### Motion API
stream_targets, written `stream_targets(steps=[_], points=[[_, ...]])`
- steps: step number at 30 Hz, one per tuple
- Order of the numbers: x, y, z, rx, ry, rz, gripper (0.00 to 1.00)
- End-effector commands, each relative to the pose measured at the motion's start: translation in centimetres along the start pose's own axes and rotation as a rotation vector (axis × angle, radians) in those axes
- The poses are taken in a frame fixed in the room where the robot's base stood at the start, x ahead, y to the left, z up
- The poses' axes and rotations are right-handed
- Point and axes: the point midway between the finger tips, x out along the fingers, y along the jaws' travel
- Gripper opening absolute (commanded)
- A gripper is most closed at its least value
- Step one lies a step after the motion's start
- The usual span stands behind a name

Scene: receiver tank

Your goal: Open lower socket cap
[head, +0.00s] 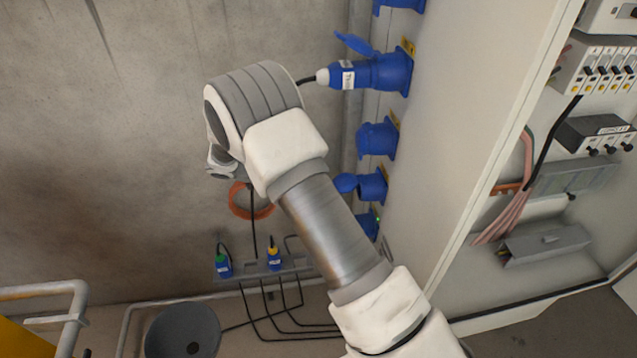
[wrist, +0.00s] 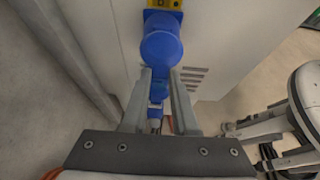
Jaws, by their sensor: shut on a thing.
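Several blue sockets run down the side of a light cabinet (head: 440,110) in the head view. One lower blue socket (head: 372,186) has a round blue cap (head: 345,183) at its left side, and my arm partly covers this area. In the wrist view the round blue cap (wrist: 161,48) is straight ahead, below a yellow label. My gripper (wrist: 160,76) has its two fingers at the cap's lower edge, shut on it from both sides. Blue parts show between and behind the fingers. The exact contact is hard to see. In the head view the gripper is hidden behind my arm.
Above, a blue plug (head: 343,76) with a black cable sits in a socket with a raised cap. Another blue socket (head: 376,140) is between. Plugs (head: 274,259) hang on a low rack. A grey bowl-shaped object (head: 183,332) is at the bottom. The wall is at left.

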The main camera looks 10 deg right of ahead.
Motion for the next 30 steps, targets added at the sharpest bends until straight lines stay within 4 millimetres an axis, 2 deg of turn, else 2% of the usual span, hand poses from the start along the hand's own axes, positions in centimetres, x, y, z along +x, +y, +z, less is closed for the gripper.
stream_targets(steps=[5,6,11,20,23,26,30], points=[[-0.1,0.0,-0.1,-0.001,0.002,0.001,0.0],[0.0,0.0,-0.1,-0.001,0.002,0.001,0.29],[0.0,0.0,0.0,-0.001,0.002,0.0,0.57],[-0.1,0.0,0.0,-0.001,0.002,0.0,0.57],[-0.7,0.0,0.0,-0.001,0.002,0.001,0.57],[-2.0,0.1,0.0,0.0,0.003,0.003,0.57],[-5.2,0.1,0.0,0.001,0.004,0.004,0.57]])
